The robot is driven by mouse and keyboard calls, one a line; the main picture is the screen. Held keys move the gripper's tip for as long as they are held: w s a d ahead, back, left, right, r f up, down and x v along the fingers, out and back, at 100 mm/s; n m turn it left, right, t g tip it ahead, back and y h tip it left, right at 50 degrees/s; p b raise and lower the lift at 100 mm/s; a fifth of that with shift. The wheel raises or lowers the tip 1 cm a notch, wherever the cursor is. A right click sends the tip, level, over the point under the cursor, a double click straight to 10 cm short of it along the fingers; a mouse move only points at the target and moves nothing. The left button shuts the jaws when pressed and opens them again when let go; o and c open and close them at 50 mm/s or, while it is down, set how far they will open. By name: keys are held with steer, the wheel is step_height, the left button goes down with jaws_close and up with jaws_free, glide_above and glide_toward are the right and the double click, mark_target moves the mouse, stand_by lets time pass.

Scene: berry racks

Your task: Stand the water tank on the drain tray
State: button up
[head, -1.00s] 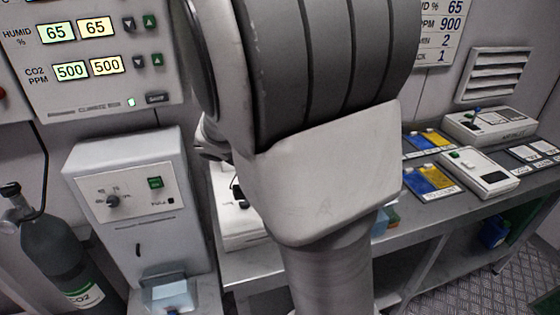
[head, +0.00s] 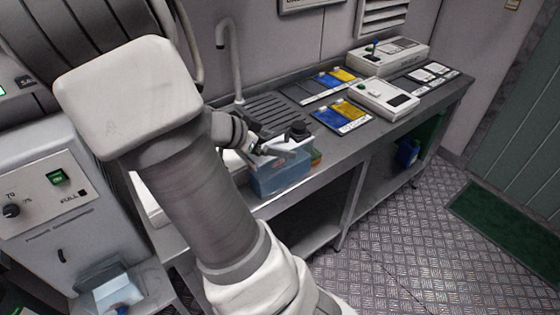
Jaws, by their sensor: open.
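A translucent blue tank (head: 280,178), which looks like the water tank, is at the bench's front edge in the head view. A dark round cap (head: 298,131) shows at its top. My gripper (head: 272,147) is open, right at the tank's top; I cannot tell if the fingers touch it. The dark ridged drain tray (head: 268,108) lies behind the tank, beside the grey tap, and the tank is not on it. My arm hides part of the bench left of the tank.
The grey bench (head: 345,155) carries blue and yellow packs (head: 340,116) and white devices (head: 385,98) to the right. A small orange and green item (head: 315,156) is beside the tank. A white machine (head: 50,190) stands left, with a pale blue piece (head: 118,292) in its bay.

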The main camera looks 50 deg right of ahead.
steer(key=shift+x, duration=1.1)
jaws_close()
